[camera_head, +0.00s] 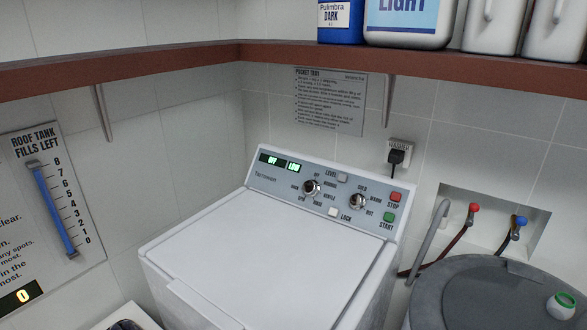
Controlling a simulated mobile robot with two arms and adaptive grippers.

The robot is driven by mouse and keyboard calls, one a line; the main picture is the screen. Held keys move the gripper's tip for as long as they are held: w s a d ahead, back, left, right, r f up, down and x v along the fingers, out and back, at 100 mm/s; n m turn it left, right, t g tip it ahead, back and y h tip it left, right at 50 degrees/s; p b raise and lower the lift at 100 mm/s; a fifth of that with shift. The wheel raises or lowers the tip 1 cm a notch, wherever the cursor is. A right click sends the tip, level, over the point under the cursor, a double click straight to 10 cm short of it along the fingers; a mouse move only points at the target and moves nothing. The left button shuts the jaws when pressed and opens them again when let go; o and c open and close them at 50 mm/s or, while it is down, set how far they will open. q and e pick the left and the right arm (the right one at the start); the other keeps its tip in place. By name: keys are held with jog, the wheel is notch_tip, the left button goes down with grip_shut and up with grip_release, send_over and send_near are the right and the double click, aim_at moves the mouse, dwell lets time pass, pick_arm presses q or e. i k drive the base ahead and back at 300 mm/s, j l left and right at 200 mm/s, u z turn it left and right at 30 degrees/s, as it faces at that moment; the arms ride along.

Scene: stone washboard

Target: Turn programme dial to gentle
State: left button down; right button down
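The programme dial (312,187) is the left of two round dark-and-silver knobs on the tilted panel (280,178) at the back of a white washing machine (265,255). Small labels ring it; OFF appears above it, and one to its right seems to read GENTLE. Its pointer direction is too small to tell. Two green displays left of it seem to read OFF (268,159) and LOW (293,166). The second knob (358,201) has COLD, WARM and HOT around it. Neither of my grippers is clearly in view, and nothing touches the dial.
A brown shelf (420,68) with bottles overhangs the panel, held by metal brackets (387,101). Right of the machine are a plugged socket (398,155), hoses, taps and a grey round lid (490,290) with a white-and-green cap (565,305). The machine's white top is clear.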

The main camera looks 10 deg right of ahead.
aim_at(311, 188)
jog(key=i+j, duration=0.15)
jog(key=j, duration=0.15)
jog(key=i+j, duration=0.1)
jog(key=j, duration=0.2)
jog(key=i+j, duration=0.15)
jog(key=j, duration=0.15)
jog(key=j+z, duration=0.2)
jog(key=z, duration=0.2)
jog(key=i+j+z, duration=0.1)
jog(key=j+z, duration=0.15)
jog(key=z, duration=0.15)
jog(key=j+z, duration=0.2)
jog(key=z, duration=0.15)
